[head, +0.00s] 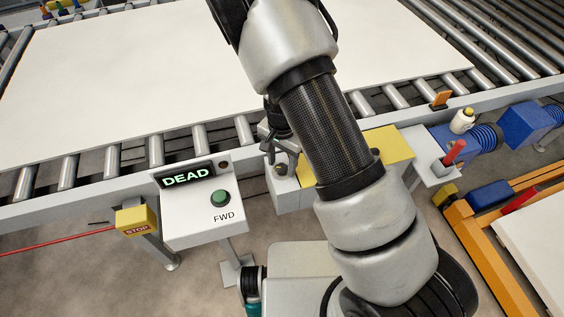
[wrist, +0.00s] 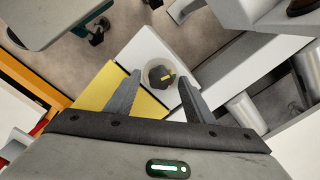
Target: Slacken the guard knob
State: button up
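The guard knob (wrist: 161,77) shows in the wrist view as a small dark round knob with a yellow mark, set in a pale ring on a white box (wrist: 146,46). A yellow panel (wrist: 104,86) adjoins it. My gripper (wrist: 160,78) is open, one finger on each side of the knob in this view, with no visible contact. In the head view my gripper (head: 279,153) points down over the white box (head: 292,198) beside the yellow panel (head: 390,147). There the knob (head: 281,170) is small and partly hidden by the fingers.
A control box (head: 205,218) reads DEAD and has a green FWD button (head: 220,198). A yellow STOP box (head: 136,220) with a red cord is at its left. The roller conveyor (head: 110,160) carries a large white sheet (head: 170,70). A red-handled lever (head: 454,152) stands right.

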jog(key=c, duration=0.9)
jog(key=shift+n, duration=0.4)
jog(key=n+b, duration=0.1)
jog(key=n, duration=0.1)
jog(key=shift+f+n+b, duration=0.1)
jog(key=shift+n+b, duration=0.2)
jog(key=shift+b, duration=0.1)
jog(key=shift+n+b, duration=0.6)
jog(key=shift+n, duration=0.9)
jog(key=o, duration=1)
jog(key=shift+o, duration=0.2)
